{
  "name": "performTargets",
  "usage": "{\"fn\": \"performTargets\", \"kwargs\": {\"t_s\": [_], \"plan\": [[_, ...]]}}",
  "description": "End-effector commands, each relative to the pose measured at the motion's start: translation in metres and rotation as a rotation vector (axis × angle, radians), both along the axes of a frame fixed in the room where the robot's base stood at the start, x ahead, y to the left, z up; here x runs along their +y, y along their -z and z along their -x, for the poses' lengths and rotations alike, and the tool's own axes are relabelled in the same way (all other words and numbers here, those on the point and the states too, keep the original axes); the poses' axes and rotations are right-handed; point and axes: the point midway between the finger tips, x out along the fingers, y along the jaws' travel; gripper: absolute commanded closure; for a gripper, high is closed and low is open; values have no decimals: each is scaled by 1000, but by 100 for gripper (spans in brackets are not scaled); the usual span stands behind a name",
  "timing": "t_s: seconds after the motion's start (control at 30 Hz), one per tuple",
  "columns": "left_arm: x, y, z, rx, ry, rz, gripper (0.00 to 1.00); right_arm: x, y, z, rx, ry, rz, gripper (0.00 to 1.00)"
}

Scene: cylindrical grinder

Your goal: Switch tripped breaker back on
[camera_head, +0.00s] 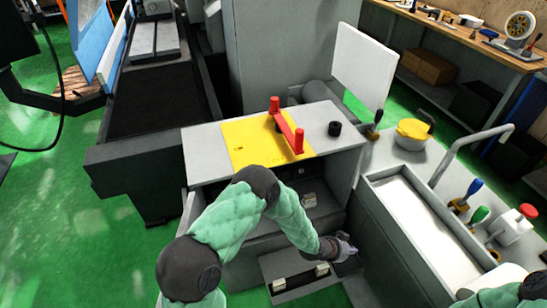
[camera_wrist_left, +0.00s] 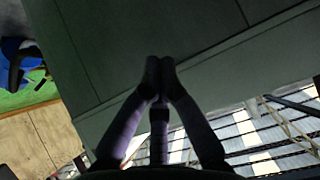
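My left gripper (camera_head: 343,247) is low at the front right of the grey machine cabinet (camera_head: 345,165), below its open front. In the left wrist view, its two fingertips (camera_wrist_left: 160,65) meet with nothing between them. They are in front of a dark grey panel (camera_wrist_left: 190,35); I cannot tell whether they touch it. No tripped breaker can be made out. A small pale part (camera_head: 309,200) shows inside the cabinet's dark opening, too small to identify. My left forearm hides part of the opening. My right gripper is out of view.
A yellow plate (camera_head: 250,145) with a red handle (camera_head: 286,125) lies on the cabinet top. A grey panel with pale blocks (camera_head: 279,285) is below the opening. A tray (camera_head: 410,215) and several coloured-handled tools are at right. Green floor is free at left.

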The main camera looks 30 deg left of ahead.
Motion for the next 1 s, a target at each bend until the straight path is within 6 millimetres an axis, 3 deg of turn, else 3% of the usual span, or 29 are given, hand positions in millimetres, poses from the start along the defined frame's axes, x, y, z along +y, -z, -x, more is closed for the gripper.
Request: {"fn": "performTargets", "kwargs": {"t_s": [0.27, 0.5, 0.67, 0.8, 1.0], "plan": [[48, -52, -66, -248, -390, 186, 100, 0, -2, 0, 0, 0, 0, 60], [126, -98, -92, -498, -739, 251, 100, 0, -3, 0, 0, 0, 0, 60], [184, -127, -86, -679, -966, 239, 100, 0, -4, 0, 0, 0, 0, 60], [231, -151, -66, -841, -1151, 191, 100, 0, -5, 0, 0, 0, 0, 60], [274, -178, -30, -1028, -1341, 97, 100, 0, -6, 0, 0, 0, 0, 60]]}}
